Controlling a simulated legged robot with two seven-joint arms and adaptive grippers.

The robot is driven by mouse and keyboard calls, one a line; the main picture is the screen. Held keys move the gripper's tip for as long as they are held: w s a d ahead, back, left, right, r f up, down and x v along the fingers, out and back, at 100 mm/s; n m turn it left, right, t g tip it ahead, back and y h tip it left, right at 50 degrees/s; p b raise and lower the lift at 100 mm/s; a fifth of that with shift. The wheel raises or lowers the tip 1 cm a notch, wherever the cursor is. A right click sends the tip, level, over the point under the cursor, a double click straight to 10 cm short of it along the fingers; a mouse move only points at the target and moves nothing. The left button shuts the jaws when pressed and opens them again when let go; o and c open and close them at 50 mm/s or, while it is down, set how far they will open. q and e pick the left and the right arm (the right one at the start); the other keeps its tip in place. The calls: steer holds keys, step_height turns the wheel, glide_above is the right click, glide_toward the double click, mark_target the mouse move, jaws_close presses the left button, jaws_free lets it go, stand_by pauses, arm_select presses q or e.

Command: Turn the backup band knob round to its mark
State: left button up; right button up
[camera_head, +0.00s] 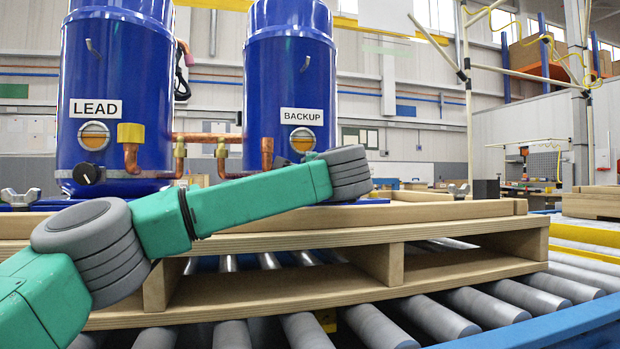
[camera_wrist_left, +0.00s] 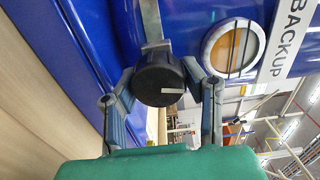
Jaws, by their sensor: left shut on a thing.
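The backup compressor (camera_head: 290,80) is a blue cylinder with a BACKUP label, at the middle of the head view. Its black band knob (camera_wrist_left: 158,80) shows in the left wrist view, with a white pointer line pointing right. My left gripper (camera_wrist_left: 160,90) is shut on this knob, one finger on each side. In the head view my left arm hides the knob and the gripper. The mark for the knob cannot be made out. My right gripper is not in view.
The lead compressor (camera_head: 115,70) stands at the left with its own black knob (camera_head: 88,173). Both stand on a wooden pallet (camera_head: 450,211) over rollers (camera_head: 440,318). A round sight glass (camera_wrist_left: 232,49) sits beside the backup knob. Copper pipes (camera_head: 205,138) run between the compressors.

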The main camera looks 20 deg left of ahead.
arm_select(q)
steer(key=shift+f, duration=0.3)
steer(key=o, duration=1.2)
steer(key=shift+s+r, duration=0.1)
steer(key=shift+s, duration=0.05)
steer(key=v, duration=1.2)
